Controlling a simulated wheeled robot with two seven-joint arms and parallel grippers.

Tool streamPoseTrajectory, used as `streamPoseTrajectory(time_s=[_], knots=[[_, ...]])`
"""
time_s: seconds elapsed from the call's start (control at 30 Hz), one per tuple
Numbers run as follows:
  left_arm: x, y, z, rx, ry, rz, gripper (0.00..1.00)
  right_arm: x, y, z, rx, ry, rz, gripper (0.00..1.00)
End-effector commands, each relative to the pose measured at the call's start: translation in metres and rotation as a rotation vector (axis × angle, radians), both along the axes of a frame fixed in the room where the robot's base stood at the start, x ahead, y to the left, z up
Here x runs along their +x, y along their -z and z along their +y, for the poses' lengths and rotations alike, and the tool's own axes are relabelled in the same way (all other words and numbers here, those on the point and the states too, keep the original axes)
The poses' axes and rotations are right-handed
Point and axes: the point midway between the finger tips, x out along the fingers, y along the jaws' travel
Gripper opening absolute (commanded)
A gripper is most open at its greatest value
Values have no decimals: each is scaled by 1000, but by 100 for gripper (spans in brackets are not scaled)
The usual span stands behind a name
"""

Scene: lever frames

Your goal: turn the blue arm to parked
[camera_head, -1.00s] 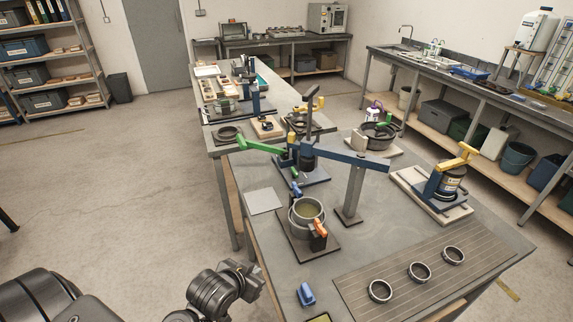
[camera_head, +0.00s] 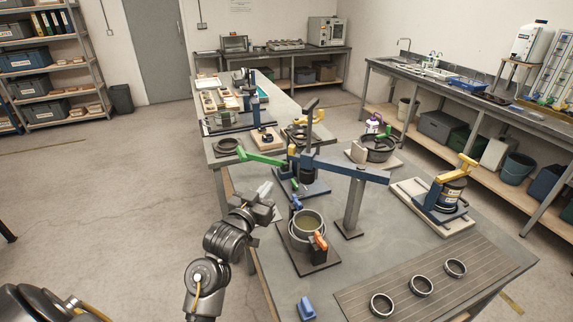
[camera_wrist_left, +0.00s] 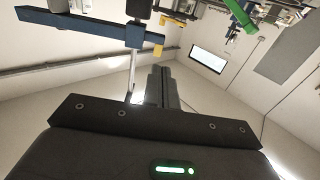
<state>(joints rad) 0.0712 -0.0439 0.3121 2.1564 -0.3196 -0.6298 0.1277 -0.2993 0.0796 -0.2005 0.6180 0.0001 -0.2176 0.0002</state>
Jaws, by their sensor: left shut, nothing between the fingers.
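The blue arm (camera_head: 340,168) is a long level bar running right from a dark blue stand over a grey post (camera_head: 351,205). A green handle (camera_head: 260,158) sticks out to the left from the same stand. My left gripper (camera_head: 267,189) is shut and empty, left of the stand and below the green handle, apart from the blue arm. In the left wrist view its fingers (camera_wrist_left: 161,86) point up the picture. A blue bar (camera_wrist_left: 75,42) crosses the upper left there, and a green piece (camera_wrist_left: 240,14) shows at the top. My right gripper is not in view.
A grey pot (camera_head: 308,225) with an orange-handled clamp stands in front of the stand. A yellow-handled fixture (camera_head: 450,192) is at the right. Several dark rings (camera_head: 421,285) lie on the slatted mat. A small blue block (camera_head: 306,307) is near the front edge.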

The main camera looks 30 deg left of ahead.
Motion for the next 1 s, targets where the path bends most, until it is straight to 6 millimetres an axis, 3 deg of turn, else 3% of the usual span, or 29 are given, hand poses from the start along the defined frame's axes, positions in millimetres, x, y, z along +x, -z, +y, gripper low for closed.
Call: streamPoseTrajectory(time_s=[0.17,0.6,0.8,1.0], knots=[[21,-3,1,-2,1,0,0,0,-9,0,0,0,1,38],[109,-4,5,-2,1,2,0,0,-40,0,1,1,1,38],[130,-1,6,-1,1,3,0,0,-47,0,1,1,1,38],[137,0,7,1,0,2,0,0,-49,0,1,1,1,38]])
